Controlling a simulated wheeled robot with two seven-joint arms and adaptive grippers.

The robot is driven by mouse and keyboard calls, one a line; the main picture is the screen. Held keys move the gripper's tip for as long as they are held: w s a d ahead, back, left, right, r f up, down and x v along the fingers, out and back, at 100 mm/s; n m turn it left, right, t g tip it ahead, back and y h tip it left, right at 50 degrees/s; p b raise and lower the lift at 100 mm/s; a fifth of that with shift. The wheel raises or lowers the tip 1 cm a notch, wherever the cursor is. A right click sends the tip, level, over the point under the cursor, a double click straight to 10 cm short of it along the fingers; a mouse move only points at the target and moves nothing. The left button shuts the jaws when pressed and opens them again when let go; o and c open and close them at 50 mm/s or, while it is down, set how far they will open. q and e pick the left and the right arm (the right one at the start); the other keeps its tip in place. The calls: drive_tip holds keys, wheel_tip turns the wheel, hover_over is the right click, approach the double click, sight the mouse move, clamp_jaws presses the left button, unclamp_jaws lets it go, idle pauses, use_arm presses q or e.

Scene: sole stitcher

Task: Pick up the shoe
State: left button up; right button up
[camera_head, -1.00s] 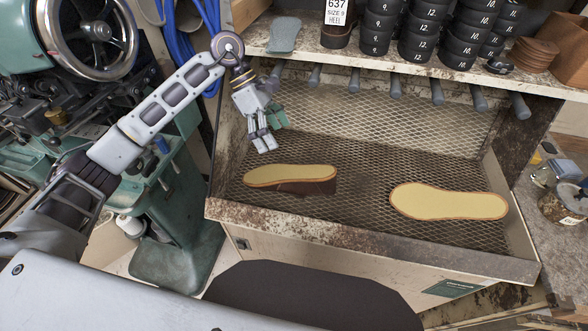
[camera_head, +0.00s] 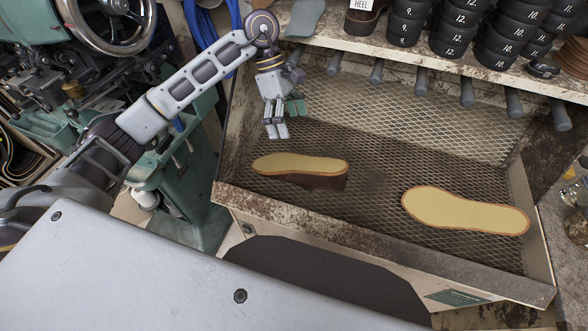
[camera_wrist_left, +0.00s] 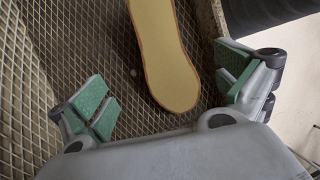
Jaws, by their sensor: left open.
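A shoe (camera_head: 300,164) with a tan sole facing up and a dark brown part below lies on the left of the mesh tray. Its sole also shows in the left wrist view (camera_wrist_left: 168,55), between the open fingers but not touching them. A second tan sole (camera_head: 465,211) lies on the right of the tray. My left gripper (camera_head: 277,130) is just behind and above the left shoe, pointing down. In the left wrist view the left gripper (camera_wrist_left: 168,82) is open and empty, with green pads apart. My right gripper is not in view.
The mesh tray (camera_head: 390,175) has a rusty front rim (camera_head: 330,228). Above it a shelf (camera_head: 400,52) holds several stacked black rings (camera_head: 455,28), with several grey pegs (camera_head: 421,82) below its edge. A green machine (camera_head: 175,185) stands at the left.

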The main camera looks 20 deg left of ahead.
use_arm(q)
drive_tip(key=p, duration=0.1)
hover_over(300, 163)
drive_tip(key=w+a, duration=0.2)
drive_tip(key=f, duration=0.6)
drive_tip(key=shift+s+d, duration=0.15)
drive_tip(key=shift+s, duration=0.05)
drive_tip(key=shift+s+d+f, duration=0.15)
drive_tip(key=shift+d+f, duration=0.05)
drive_tip(key=shift+f, duration=0.3)
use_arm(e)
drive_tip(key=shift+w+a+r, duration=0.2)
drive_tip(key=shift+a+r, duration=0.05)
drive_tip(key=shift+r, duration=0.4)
use_arm(q)
drive_tip(key=shift+f, duration=0.15)
drive_tip(key=shift+s+p+x, duration=0.25)
drive_tip(key=shift+p+x, duration=0.4)
drive_tip(key=shift+x, duration=1.75)
drive_tip(key=shift+a, duration=0.1)
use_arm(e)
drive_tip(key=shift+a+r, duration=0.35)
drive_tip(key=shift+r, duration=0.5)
use_arm(q)
drive_tip(key=shift+c, duration=0.4)
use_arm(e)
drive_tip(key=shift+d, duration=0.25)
